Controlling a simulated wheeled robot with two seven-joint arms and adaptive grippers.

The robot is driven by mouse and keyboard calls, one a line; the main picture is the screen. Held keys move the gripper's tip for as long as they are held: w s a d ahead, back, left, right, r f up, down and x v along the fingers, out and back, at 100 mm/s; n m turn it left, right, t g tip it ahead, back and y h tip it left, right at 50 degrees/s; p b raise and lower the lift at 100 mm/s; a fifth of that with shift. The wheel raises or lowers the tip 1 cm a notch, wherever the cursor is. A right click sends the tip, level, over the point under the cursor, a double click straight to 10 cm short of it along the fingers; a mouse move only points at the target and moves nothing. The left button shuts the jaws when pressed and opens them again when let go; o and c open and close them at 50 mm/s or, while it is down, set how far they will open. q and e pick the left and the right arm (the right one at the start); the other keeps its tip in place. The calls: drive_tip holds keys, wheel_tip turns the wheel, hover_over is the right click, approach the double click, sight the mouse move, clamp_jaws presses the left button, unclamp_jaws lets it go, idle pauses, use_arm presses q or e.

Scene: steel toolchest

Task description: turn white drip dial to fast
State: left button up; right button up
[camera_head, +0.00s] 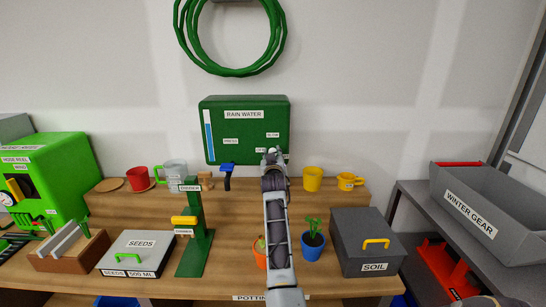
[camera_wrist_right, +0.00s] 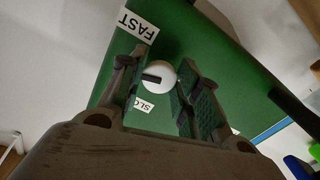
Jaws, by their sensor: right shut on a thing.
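The green RAIN WATER box (camera_head: 220,140) is at the wall, behind the wooden bench. My right arm rises in front of it, and my right gripper (camera_head: 273,156) is at the box's lower right, hiding the dial in the head view. In the right wrist view the white dial (camera_wrist_right: 161,70) sits between the two fingers of my right gripper (camera_wrist_right: 160,88), which is shut on it. The dial's dark mark points left in that view, between the FAST label (camera_wrist_right: 138,26) and the partly hidden SLOW label (camera_wrist_right: 144,104). My left gripper is not in view.
A blue-topped tap (camera_head: 227,171) sits left of my gripper. Yellow cups (camera_head: 313,179) stand right of it on the bench's upper step. A potted plant (camera_head: 313,245) and a grey SOIL box (camera_head: 355,252) stand right of my arm. A green hose (camera_head: 184,45) hangs above.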

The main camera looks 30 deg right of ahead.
drive_tip(key=shift+f, duration=0.25)
drive_tip(key=o, duration=1)
drive_tip(key=shift+r, duration=0.1)
drive_tip(key=shift+r, duration=0.15)
drive_tip(key=shift+r, duration=4.85)
